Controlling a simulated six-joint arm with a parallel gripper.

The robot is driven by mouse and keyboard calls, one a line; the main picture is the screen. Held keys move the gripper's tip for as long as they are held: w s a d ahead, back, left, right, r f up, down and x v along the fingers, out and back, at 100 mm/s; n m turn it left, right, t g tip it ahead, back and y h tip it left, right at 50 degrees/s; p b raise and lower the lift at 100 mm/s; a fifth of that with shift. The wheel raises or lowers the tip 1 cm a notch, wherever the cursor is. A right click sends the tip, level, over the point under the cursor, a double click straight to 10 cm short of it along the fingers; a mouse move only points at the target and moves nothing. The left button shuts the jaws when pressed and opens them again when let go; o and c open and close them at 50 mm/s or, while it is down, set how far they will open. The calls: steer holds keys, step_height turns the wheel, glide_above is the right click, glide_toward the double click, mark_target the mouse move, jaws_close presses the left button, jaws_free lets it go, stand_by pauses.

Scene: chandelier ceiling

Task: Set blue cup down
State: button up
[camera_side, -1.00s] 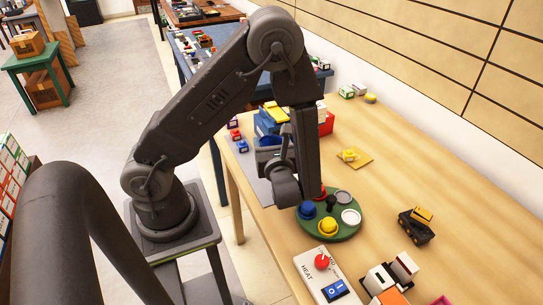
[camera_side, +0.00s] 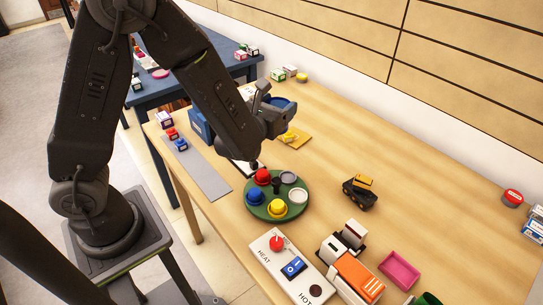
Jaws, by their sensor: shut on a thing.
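My gripper (camera_side: 279,112) is at the upper middle of the view, above the far part of the wooden table. It is shut on a blue cup (camera_side: 284,103), and its fingers partly hide the cup. A green round tray (camera_side: 256,212) stands on the table nearer the camera. On the tray are a blue piece (camera_side: 254,197), a red piece (camera_side: 262,176), a yellow piece (camera_side: 277,208) and two pale discs (camera_side: 290,178). A yellow-orange mat (camera_side: 302,139) with a yellow item on it lies just below the gripper in the picture.
A control panel (camera_side: 273,262) with a red knob and blue switch lies in front of the tray. A toy truck (camera_side: 360,191) stands right of it. A pink tray (camera_side: 399,270) and white-and-orange boxes (camera_side: 357,275) are at front right. The table's right middle is clear.

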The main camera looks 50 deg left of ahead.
steer(key=shift+d, duration=0.15)
steer(key=w+a+f+y, duration=0.1)
steer(key=w+f, duration=0.1)
steer(key=w, duration=0.3)
steer(key=w+a+f, duration=0.2)
steer(key=w+f, duration=0.1)
steer(key=w, duration=0.3)
steer(key=shift+n+g, duration=0.3)
steer(key=shift+n, duration=0.1)
steer(key=shift+w+d+f, duration=0.75)
steer(key=shift+d+f, duration=1)
steer(key=shift+f, duration=0.05)
steer(key=shift+w+d+f, duration=0.8)
steer(key=shift+d+f, duration=0.9)
steer(key=shift+f, duration=0.05)
steer(key=shift+w+d+f, duration=0.75)
steer(key=shift+d+f, duration=1)
steer(key=shift+f, duration=0.05)
steer(key=shift+f, duration=0.2)
